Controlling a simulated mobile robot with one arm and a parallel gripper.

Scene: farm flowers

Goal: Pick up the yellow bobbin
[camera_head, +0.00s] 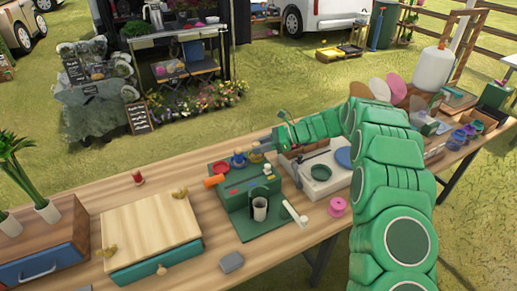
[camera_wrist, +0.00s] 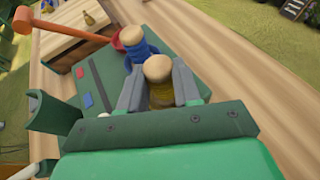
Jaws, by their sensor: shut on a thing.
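The yellow bobbin (camera_wrist: 160,92) has a rounded wooden top and yellow winding, and it sits between the two grey fingers of my gripper (camera_wrist: 158,84) in the wrist view. The fingers are shut on its sides. Its lower end is hidden, so I cannot tell whether it still touches the green box below. In the head view my gripper (camera_head: 264,147) is at the back edge of the green box (camera_head: 236,193), and the bobbin is mostly hidden there. A blue bobbin (camera_wrist: 138,50) stands close beyond it, also seen in the head view (camera_head: 238,160).
A red bowl-like piece (camera_head: 221,167) and an orange-headed mallet (camera_head: 214,181) are beside the blue bobbin. A metal cup (camera_head: 260,209) stands in front. A pink spool (camera_head: 338,206) and white tray (camera_head: 322,182) are right. Bare tabletop (camera_head: 185,178) lies left.

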